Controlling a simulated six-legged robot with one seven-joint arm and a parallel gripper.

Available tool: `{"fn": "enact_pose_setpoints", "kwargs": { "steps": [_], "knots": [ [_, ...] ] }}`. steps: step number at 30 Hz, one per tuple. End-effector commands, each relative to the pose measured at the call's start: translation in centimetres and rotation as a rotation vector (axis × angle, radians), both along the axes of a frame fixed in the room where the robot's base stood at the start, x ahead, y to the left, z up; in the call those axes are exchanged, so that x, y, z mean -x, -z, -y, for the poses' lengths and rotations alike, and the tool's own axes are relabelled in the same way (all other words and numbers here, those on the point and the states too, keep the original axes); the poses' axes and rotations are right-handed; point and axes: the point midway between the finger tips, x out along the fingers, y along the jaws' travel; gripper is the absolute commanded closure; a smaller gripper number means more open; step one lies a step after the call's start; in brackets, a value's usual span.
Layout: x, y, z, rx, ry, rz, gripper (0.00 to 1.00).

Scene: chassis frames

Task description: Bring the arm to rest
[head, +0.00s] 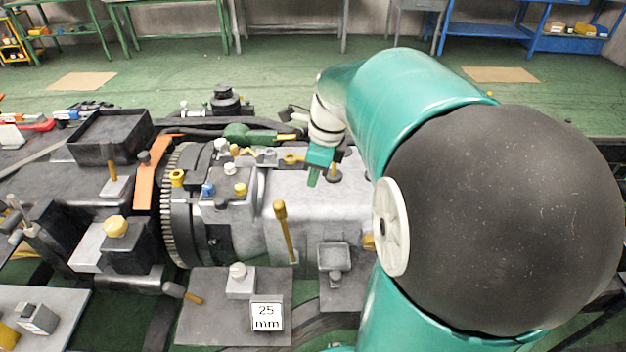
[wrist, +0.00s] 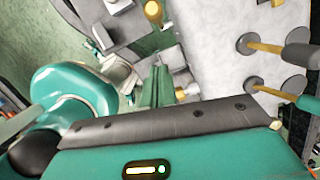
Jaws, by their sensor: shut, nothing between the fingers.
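My arm (head: 415,105) is teal with a large dark round joint and fills the right of the head view. It bends over at the top and reaches down to the left. My gripper (head: 313,178) is small and green at its end, pointing down above the grey machine housing (head: 335,200). Its fingers are shut and hold nothing. In the wrist view green fingers (wrist: 155,88) show near the middle, close together, with grey metal surface beyond. I cannot tell whether the fingertips touch the housing.
A toothed ring (head: 176,210) and an orange bracket (head: 152,180) stand left of the housing. A yellow-handled rod (head: 284,228) rises near the gripper. A plate with a "25 mm" label (head: 267,317) lies in front. Green floor (head: 270,75) behind is mostly clear, with benches beyond.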

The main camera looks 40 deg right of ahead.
Motion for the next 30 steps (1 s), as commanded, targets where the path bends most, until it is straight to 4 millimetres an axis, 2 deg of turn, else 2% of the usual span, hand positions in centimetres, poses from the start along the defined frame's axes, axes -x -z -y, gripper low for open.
{"fn": "enact_pose_setpoints", "kwargs": {
  "steps": [13,17,20,24,30],
  "knots": [
    [0.2,0.0,-0.1,0.003,-0.008,0.003,1.0],
    [0.6,-0.6,-1.5,0.038,-0.135,0.033,1.0],
    [1.5,-1.5,-3.7,0.105,-0.359,0.082,1.0],
    [3.3,-2.8,-7.4,0.234,-0.77,0.164,1.0],
    [6.5,-3.7,-11.9,0.443,-1.364,0.257,1.0]
  ]
}}
